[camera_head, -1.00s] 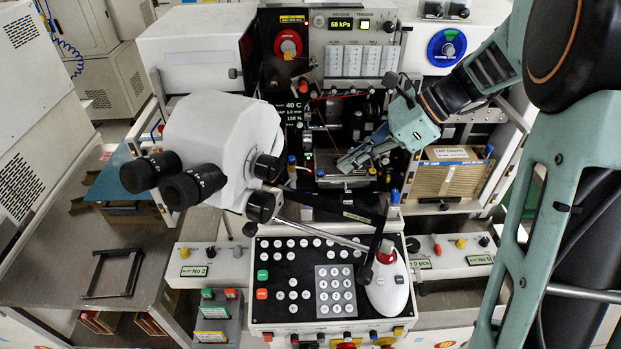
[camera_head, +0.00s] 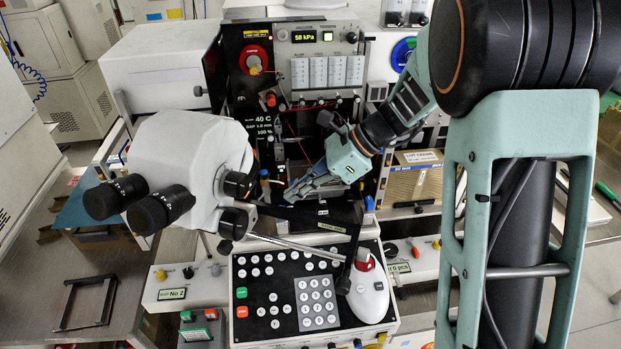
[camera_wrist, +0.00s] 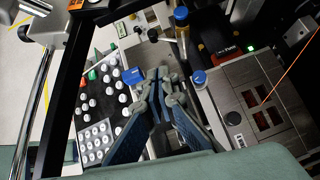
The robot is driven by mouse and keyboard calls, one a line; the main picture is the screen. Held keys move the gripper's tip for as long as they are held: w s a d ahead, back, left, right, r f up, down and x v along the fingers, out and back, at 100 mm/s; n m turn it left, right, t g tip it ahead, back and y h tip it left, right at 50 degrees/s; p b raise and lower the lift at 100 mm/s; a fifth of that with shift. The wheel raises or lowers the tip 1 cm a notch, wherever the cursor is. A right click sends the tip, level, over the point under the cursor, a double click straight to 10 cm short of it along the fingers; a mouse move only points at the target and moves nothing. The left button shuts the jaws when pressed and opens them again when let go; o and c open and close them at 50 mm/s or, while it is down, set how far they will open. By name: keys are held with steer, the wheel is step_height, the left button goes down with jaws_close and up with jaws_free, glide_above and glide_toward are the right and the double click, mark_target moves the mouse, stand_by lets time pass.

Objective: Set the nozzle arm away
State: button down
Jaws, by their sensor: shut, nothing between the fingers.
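My gripper (camera_head: 290,195) reaches in from the right, its fingers low over the left side of the machine's work area. In the wrist view, the fingers (camera_wrist: 163,74) are closed together with nothing between them. A blue-capped post (camera_head: 264,173) stands just left of the fingertips in the head view. In the wrist view, a blue cap (camera_wrist: 133,77) lies left of the fingertips and a blue knob (camera_wrist: 198,77) to their right. I cannot tell for certain which part is the nozzle arm; my gripper covers part of this area.
A metal stage plate (camera_wrist: 240,88) with dark windows and an orange wire over it lies right of the fingers. The microscope (camera_head: 190,150) and its dark support bar (camera_head: 310,218) stand close in front. The keypad panel (camera_head: 250,290) is nearer.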

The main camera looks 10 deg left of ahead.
steer(key=a, duration=0.2)
steer(key=a+f, duration=0.1)
steer(key=a, duration=0.1)
steer(key=shift+s+f, duration=0.2)
steer(key=shift+a+p, duration=0.35)
steer(key=shift+a, duration=0.4)
steer(key=shift+s+a+m+t, duration=0.15)
steer(key=shift+a+m+t, duration=0.05)
steer(key=shift+m+t, duration=0.3)
steer(key=shift+s+a+m+t, duration=0.1)
steer(key=shift+a+m+t, duration=0.1)
steer(key=shift+m+t, duration=0.3)
steer(key=shift+s+a+m+t+b, duration=0.1)
steer(key=shift+a+m+t+b, duration=0.2)
steer(key=shift+m, duration=0.3)
steer(key=shift+a, duration=0.8)
steer(key=shift+w+a, duration=0.25)
steer(key=shift+a, duration=0.3)
